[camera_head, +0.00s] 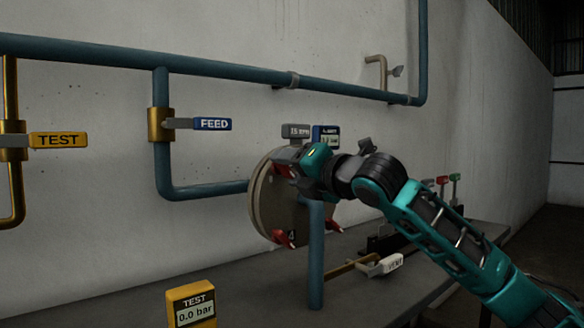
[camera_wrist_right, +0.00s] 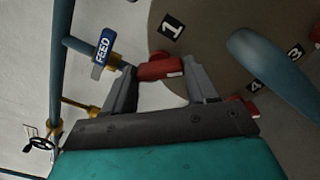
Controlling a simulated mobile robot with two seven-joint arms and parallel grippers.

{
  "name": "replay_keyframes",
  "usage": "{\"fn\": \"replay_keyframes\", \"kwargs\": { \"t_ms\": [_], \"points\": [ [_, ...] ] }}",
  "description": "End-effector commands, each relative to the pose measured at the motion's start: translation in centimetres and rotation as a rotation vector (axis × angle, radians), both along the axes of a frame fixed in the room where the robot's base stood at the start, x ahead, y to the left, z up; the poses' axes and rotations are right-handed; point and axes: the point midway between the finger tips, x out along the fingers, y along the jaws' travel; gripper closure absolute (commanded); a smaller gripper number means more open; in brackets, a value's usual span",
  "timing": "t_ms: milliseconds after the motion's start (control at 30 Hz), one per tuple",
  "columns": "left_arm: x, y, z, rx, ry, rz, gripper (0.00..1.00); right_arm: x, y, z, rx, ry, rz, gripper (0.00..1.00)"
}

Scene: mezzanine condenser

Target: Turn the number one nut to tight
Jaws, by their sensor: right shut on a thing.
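The round end plate (camera_head: 262,207) of the condenser stands on the bench, and it fills the upper right of the right wrist view (camera_wrist_right: 215,40). The number one nut (camera_wrist_right: 160,68) is red with a small white mark, just below the "1" label (camera_wrist_right: 172,27). My right gripper (camera_wrist_right: 161,74) has a finger on either side of this nut and is shut on it. In the head view my right gripper (camera_head: 287,165) is at the plate's upper part and largely hides the nut. My left gripper is in neither view.
A red nut (camera_head: 284,239) sits by the "4" label low on the plate. A blue pipe (camera_head: 316,260) rises in front of the plate. A yellow TEST gauge (camera_head: 191,304) reads 0.0 bar.

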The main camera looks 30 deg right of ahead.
Motion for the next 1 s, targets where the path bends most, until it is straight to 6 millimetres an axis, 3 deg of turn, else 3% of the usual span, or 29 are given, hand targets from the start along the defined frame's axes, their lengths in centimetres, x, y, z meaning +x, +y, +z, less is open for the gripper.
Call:
{"fn": "replay_keyframes", "kwargs": {
  "t_ms": [567, 1000],
  "points": [
    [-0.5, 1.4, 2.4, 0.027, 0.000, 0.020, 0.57, 0.0, 0.1, 0.3, 0.459, 0.041, 0.001, 0.73],
    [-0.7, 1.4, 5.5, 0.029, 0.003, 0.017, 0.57, 0.0, 0.1, 0.2, 0.873, 0.073, -0.001, 0.73]
  ]
}}
